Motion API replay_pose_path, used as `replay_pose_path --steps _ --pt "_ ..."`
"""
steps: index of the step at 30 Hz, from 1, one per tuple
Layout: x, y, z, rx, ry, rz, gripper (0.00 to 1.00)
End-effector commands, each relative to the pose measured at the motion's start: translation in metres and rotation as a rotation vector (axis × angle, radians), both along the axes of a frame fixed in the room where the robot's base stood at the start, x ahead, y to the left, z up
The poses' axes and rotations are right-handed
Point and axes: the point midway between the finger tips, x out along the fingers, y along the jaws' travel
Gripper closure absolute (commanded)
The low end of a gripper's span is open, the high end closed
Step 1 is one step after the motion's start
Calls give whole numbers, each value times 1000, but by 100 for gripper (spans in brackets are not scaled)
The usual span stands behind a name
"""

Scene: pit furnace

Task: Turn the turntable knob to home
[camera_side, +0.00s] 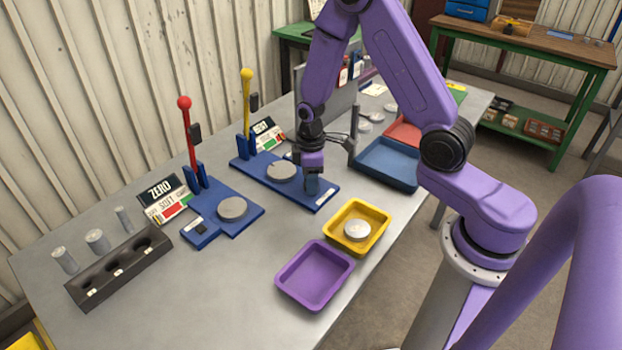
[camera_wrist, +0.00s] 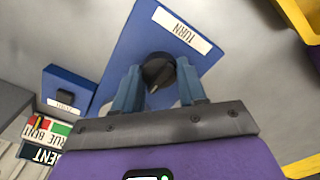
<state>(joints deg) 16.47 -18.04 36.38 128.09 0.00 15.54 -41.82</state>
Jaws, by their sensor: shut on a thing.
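The turntable knob (camera_wrist: 158,68) is black and round with a raised pointer ridge, on a blue base (camera_wrist: 122,62) beside a white label reading TURN (camera_wrist: 181,32). My gripper (camera_wrist: 160,82) is shut on the knob, with one blue finger at each side of it. The pointer ridge is partly visible, pointing down in the wrist view. In the side view my gripper (camera_side: 312,187) points down at the right end of the blue base (camera_side: 246,168) with the yellow-knobbed lever. The knob is hidden there behind the fingers. A grey disc (camera_side: 281,171) sits on this base.
A second blue base (camera_side: 222,195) with a red-knobbed lever (camera_side: 187,130) stands left. A yellow tray (camera_side: 372,242) holding a round piece, a purple tray (camera_side: 290,288) and a blue tray (camera_side: 398,176) stand near. A dark block (camera_side: 118,268) with holes is front left.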

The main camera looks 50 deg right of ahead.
Motion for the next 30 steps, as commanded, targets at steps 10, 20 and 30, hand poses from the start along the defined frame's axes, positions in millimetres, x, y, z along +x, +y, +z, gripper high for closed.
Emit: replay_pose_path --steps 10,20,30 --pt "1 0 1 0 -1 46 89" --pt "1 0 1 -1 -2 47 46" --pt "0 0 1 0 -1 44 33"
